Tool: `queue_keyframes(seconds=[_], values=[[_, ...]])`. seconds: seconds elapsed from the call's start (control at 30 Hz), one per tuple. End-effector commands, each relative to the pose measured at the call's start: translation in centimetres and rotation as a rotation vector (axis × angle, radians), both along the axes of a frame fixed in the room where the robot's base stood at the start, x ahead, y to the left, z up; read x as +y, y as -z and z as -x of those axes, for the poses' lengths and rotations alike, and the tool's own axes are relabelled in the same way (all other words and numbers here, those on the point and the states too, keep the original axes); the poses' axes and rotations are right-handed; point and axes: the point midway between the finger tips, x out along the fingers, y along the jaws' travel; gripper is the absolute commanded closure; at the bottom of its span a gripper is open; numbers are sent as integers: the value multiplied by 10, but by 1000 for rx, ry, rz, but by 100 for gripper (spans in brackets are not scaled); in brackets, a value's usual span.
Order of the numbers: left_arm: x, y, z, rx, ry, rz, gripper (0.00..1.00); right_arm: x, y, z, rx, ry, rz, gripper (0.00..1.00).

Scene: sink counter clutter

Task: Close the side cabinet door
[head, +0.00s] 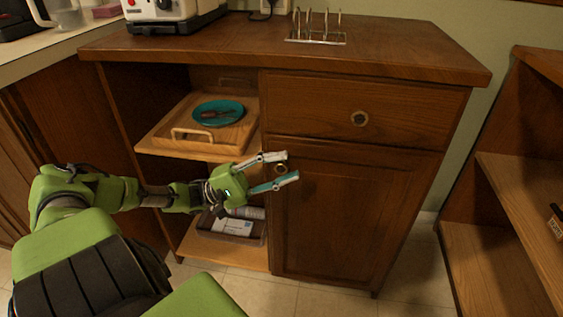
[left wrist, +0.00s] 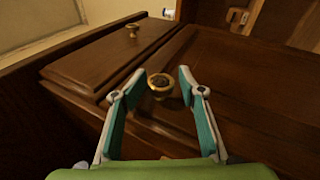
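The side cabinet door (head: 335,215) is a brown wooden panel below a drawer. In the head view it looks flush or nearly flush with the cabinet front; I cannot tell if a small gap remains. Its round brass knob (head: 281,169) sits near the door's upper left corner and also shows in the left wrist view (left wrist: 160,84). My left gripper (head: 292,166) is open in front of the door, its fingers on either side of the knob. In the left wrist view the open fingers (left wrist: 162,72) frame the knob; I cannot tell whether they touch it. My right gripper is not in view.
The drawer (head: 365,112) above is shut. Left of the door are open shelves with a wooden tray (head: 175,141), a teal plate (head: 218,112) and a bin (head: 231,228). A toaster (head: 165,13) and metal rack (head: 317,38) stand on top. An open shelf unit (head: 492,240) stands right.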

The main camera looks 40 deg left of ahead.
Motion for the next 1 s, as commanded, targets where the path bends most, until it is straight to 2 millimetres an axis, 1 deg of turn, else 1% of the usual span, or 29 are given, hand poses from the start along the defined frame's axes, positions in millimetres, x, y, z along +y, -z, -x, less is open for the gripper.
queue_keyframes(seconds=[0.07,0.17,0.5,0.6,0.8,1.0], values=[[7,2,0,5,-11,0,62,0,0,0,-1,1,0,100],[15,9,8,7,-13,-1,62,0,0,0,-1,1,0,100],[59,39,56,3,-6,-3,62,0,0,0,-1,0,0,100],[68,44,65,1,-6,-2,62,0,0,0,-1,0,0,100],[76,50,75,-1,-1,-2,62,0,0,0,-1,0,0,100],[77,51,76,1,0,-2,62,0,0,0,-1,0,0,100]])
